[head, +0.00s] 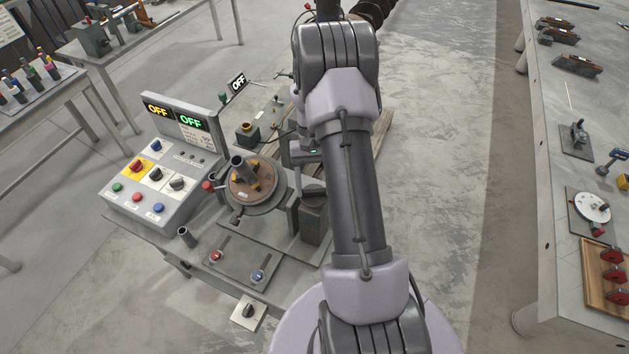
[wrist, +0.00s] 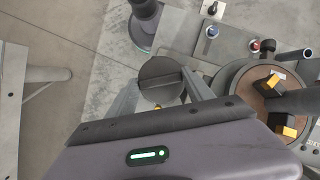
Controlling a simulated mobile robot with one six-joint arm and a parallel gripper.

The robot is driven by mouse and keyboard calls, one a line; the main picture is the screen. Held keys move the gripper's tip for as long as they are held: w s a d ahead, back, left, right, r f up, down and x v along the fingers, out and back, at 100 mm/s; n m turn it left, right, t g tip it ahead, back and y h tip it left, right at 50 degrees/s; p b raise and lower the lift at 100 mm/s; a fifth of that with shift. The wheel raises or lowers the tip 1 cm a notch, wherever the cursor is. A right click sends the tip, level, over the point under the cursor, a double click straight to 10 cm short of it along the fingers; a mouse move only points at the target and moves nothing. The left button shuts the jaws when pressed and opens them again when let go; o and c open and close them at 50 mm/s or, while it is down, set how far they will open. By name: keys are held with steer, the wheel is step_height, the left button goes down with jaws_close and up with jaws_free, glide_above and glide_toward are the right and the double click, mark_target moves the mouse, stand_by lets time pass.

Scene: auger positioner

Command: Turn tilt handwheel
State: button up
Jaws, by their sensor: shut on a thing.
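The tilt handwheel appears as a dark round disc (wrist: 160,72) in the wrist view. My gripper (wrist: 161,84) has one finger on each side of it and is shut on it. In the head view my gripper (head: 306,164) is partly hidden behind my arm, above a dark round-topped part (head: 313,191) at the right side of the positioner. The positioner's round brown table (head: 247,196) stands left of my gripper, with an upright pipe and yellow-marked clamps on it. The wheel's turn angle cannot be told.
A control box (head: 157,205) with buttons, knobs and displays reading OFF stands left of the positioner. A plate with red and blue levers (head: 240,262) lies in front. A long bench (head: 573,215) with tools is at right. Open floor (head: 455,170) lies between.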

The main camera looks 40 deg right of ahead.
steer(key=n+h+p, duration=0.1)
steer(key=n, duration=0.2)
steer(key=n+g+h+p, duration=0.1)
steer(key=n, duration=0.2)
steer(key=shift+w+a, duration=0.1)
steer(key=shift+a, duration=0.05)
steer(key=n+h, duration=0.2)
steer(key=n, duration=0.4)
steer(key=shift+a+p, duration=0.15)
steer(key=shift+p, duration=0.15)
steer(key=shift+h, duration=0.3)
steer(key=o, duration=1.4)
steer(key=shift+t, duration=0.3)
steer(key=shift+c, duration=0.2)
steer(key=p+v, duration=0.1)
steer(key=v, duration=1.6)
steer(key=shift+r+p, duration=0.15)
steer(key=shift+p, duration=0.2)
steer(key=shift+w, duration=0.15)
